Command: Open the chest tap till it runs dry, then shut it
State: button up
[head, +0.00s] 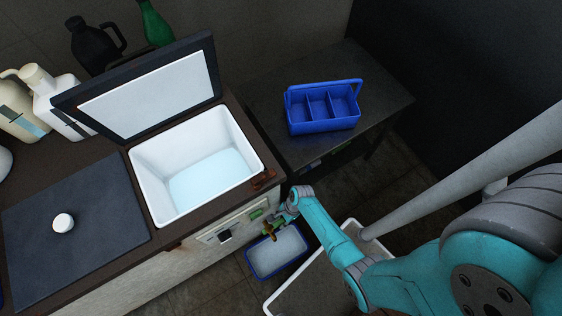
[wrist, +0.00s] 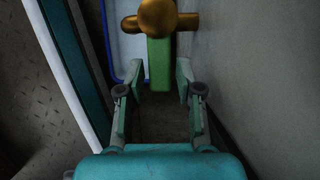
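The white-lined chest (head: 146,158) stands open in the head view, with pale blue liquid (head: 208,180) over its floor. The brass tap (head: 268,229) sticks out low on the chest's front, and it also shows at the top of the wrist view (wrist: 158,18). Its green lever (wrist: 159,66) points toward my wrist camera. My gripper (head: 288,207) is beside the tap. In the wrist view its fingers (wrist: 161,86) are open, one on each side of the lever's end, with a gap on both sides. I cannot tell whether the tap is running.
A blue-rimmed tub (head: 250,270) stands on the floor below the tap. A dark table (head: 385,98) holds a blue caddy (head: 322,124) at the right. The chest front rises close beside my gripper. Bottles and a dark lid (head: 110,215) with a white knob lie left.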

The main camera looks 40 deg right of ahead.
grip_shut()
